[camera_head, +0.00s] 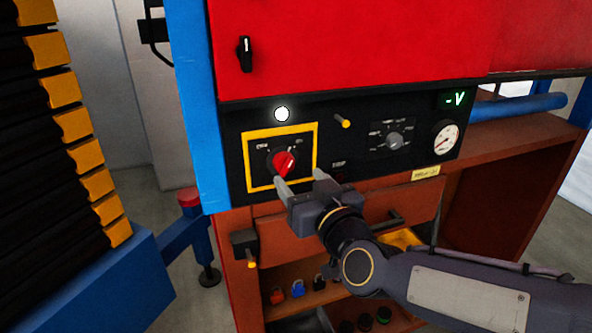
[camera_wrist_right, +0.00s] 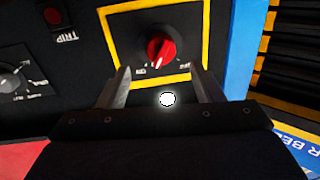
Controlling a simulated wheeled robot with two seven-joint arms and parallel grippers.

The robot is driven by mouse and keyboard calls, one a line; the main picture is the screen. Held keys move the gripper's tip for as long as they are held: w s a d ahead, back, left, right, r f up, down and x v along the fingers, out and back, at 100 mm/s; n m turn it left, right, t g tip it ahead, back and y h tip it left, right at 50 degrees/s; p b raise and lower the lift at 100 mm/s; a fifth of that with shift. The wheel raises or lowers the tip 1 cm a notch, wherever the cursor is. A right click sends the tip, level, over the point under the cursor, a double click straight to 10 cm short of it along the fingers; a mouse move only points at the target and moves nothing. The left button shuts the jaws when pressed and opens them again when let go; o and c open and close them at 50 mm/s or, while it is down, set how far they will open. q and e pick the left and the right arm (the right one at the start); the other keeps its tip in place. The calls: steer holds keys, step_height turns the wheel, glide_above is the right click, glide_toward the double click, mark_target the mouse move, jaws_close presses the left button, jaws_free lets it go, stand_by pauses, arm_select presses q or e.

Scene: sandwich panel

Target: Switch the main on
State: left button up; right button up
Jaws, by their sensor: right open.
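The main switch is a red rotary knob (camera_head: 285,163) on a black plate inside a yellow square frame (camera_head: 248,165). It also shows in the wrist view (camera_wrist_right: 161,47), which is upside down, with a pale mark on the knob's lower edge. Small labels sit beside the knob but are hard to read. My right gripper (camera_head: 300,180) is open in front of the knob's lower side. In the wrist view its two fingers (camera_wrist_right: 160,72) stand apart, with the knob beyond them and nothing between them held. Whether a finger touches the knob cannot be told. My left gripper is not in view.
A lit white lamp (camera_head: 282,114) is above the frame. To the right are a yellow-tipped lever (camera_head: 343,121), a grey selector (camera_head: 394,139) and a gauge (camera_head: 446,138). A drawer (camera_head: 360,215) and a shelf with padlocks (camera_head: 297,288) are below. A blue post (camera_head: 197,100) stands left.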

mark_target(289, 168)
steer(key=x, duration=0.5)
steer(key=shift+w+a, duration=0.25)
steer(key=shift+w, duration=0.1)
steer(key=c, duration=1)
steer(key=shift+o, duration=0.2)
steer(key=shift+d+f+m+b, duration=0.1)
steer(key=shift+f+m+b, duration=0.25)
steer(key=shift+m+b, duration=0.65)
steer(key=shift+r+m+b, duration=0.15)
steer(key=shift+m+b, duration=0.4)
steer(key=shift+m, duration=0.05)
steer(key=shift+r, duration=0.1)
steer(key=o, duration=1)
steer(key=shift+c, duration=0.2)
steer(key=shift+s, duration=0.1)
